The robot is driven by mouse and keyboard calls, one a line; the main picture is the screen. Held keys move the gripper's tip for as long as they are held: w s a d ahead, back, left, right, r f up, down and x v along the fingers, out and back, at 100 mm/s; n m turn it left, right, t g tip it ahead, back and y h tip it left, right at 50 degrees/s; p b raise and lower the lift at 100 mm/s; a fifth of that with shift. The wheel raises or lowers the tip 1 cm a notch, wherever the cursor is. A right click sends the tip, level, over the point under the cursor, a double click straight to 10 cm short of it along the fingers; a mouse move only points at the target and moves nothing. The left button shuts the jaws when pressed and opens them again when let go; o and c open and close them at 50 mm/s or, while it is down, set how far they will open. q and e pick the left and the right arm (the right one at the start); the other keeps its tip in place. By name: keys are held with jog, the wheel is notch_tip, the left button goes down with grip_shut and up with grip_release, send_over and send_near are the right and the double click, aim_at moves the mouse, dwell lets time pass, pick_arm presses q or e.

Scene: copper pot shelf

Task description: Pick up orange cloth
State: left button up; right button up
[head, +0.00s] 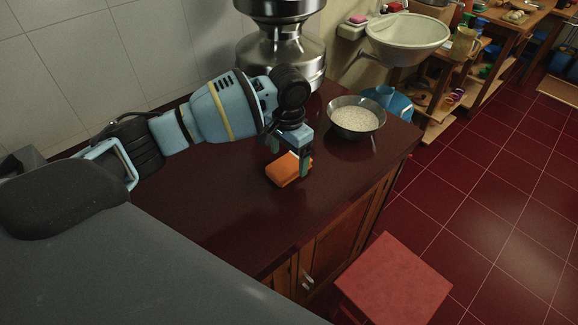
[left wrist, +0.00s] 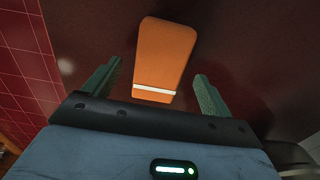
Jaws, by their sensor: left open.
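The orange cloth (head: 284,171) lies folded on the dark red counter (head: 225,206). In the left wrist view the cloth (left wrist: 164,58) is a rounded oblong with a white stripe near its closer end. My left gripper (head: 305,165) is at the cloth in the head view. In the left wrist view its green fingers (left wrist: 158,85) are spread, with the cloth's striped end between them and a gap on each side. Nothing is held. I cannot tell the exact height of the fingertips above the counter. My right gripper does not show.
A metal bowl of white grains (head: 357,118) stands on the counter right of the gripper. A large metal vessel (head: 282,45) stands behind my arm. A red stool (head: 395,280) is in front of the counter. The counter's front part is bare.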

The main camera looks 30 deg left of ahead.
pick_arm(q)
notch_tip(320, 180, down, 2)
jog(key=shift+f, duration=0.1)
jog(key=c, duration=1.1)
jog(key=shift+r, duration=0.2)
